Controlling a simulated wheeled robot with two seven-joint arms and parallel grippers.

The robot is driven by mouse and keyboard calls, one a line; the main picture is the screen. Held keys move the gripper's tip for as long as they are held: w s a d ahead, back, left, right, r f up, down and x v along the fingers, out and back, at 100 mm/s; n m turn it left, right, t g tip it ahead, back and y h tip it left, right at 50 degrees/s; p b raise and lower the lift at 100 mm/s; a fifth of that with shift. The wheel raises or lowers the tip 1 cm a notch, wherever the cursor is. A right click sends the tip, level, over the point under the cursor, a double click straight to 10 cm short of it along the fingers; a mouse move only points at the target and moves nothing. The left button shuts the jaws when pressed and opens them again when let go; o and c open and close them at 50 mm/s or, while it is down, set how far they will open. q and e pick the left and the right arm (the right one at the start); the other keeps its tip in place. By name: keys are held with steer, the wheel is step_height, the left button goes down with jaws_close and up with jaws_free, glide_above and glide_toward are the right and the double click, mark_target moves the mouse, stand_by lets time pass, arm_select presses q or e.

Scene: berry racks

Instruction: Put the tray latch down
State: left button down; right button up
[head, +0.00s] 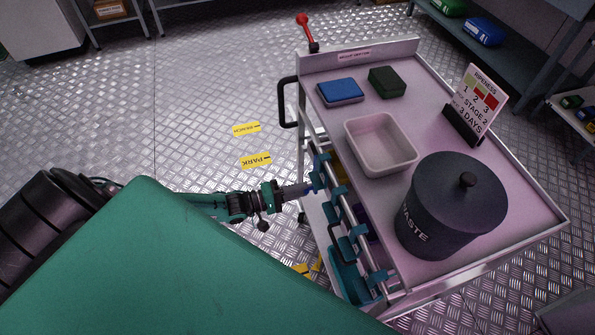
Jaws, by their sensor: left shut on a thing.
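My left gripper (308,188) reaches the left side of the pink-topped cart (539,213), just below the top's edge. It is shut on a small teal part at the cart's side rail, which I take to be the tray latch (320,172). The fingertips partly hide it, and its exact tilt is too small to tell. Several similar teal pieces line the rail below it. A teal tray or bin (347,279) shows lower on the same side. My right gripper is not in view.
On the cart top stand a blue box (340,91), a dark green box (387,82), an empty pale bin (363,132), a ripeness sign (479,92) and a dark waste bin (440,217). A red-knobbed lever (304,20) rises at the far corner.

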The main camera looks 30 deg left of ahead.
arm_select(q)
steer(key=shift+s+f, duration=0.1)
steer(key=c, duration=1.2)
jaws_free()
steer(key=v, duration=1.3)
steer(key=shift+s+a, duration=0.2)
steer(key=shift+a, duration=0.05)
